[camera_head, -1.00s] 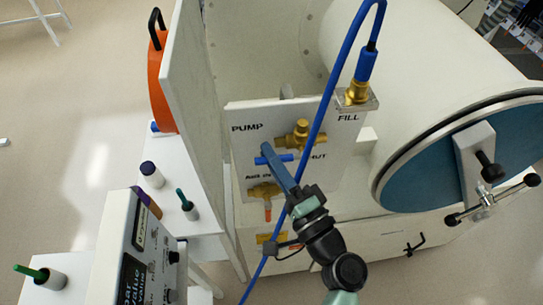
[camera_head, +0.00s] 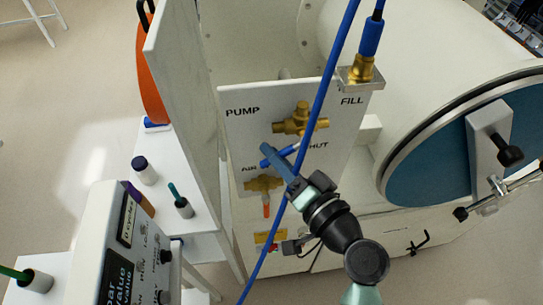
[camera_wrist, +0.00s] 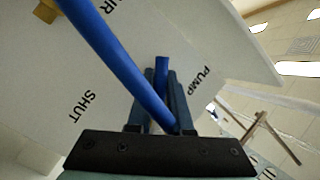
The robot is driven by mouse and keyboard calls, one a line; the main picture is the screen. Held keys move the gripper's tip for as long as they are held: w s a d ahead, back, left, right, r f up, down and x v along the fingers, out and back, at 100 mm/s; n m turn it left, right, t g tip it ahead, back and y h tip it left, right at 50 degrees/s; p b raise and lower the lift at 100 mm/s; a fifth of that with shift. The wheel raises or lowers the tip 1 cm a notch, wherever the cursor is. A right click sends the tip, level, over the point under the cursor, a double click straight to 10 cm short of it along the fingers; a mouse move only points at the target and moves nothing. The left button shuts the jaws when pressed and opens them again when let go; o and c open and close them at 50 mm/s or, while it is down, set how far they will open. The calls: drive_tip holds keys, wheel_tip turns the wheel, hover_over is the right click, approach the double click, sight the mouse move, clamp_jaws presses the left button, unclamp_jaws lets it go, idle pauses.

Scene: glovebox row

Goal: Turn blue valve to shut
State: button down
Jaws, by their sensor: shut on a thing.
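The blue valve handle (camera_head: 284,155) is a short bar on a white upright panel (camera_head: 240,135), below a brass valve body (camera_head: 301,121). The panel reads PUMP at upper left, AIR at lower left and SHUT at right. The handle slants, its right end up beside the SHUT label. My gripper (camera_head: 270,153) is shut on the handle, reaching in from lower right. In the wrist view the handle (camera_wrist: 161,72) shows between the fingers, with the SHUT and PUMP labels either side. The brass valve's centre is partly hidden in that view.
A round blue door (camera_head: 430,150) stands at right. A white instrument box (camera_head: 105,240) is at lower left.

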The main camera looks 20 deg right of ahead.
drive_tip(key=shift+s+d+f+n+g+h+b, duration=0.25)
drive_tip(key=shift+d+f+n+g+h+b, duration=0.45)
drive_tip(key=shift+n, duration=0.6)
drive_tip(key=shift+s+d+f+n+g+h+b, duration=0.2)
drive_tip(key=shift+d+n+g+h, duration=0.3)
drive_tip(key=shift+d+n, duration=0.6)
drive_tip(key=shift+s+d+f+n+g+h+b, duration=0.25)
drive_tip(key=shift+d+f+n+g+h+b, duration=0.3)
drive_tip(key=shift+n, duration=0.95)
drive_tip(key=shift+r, duration=0.1)
drive_tip(key=c, duration=0.8)
unclamp_jaws()
drive_tip(key=shift+c, duration=0.2)
drive_tip(key=p+v, duration=0.1)
drive_tip(key=v, duration=1.2)
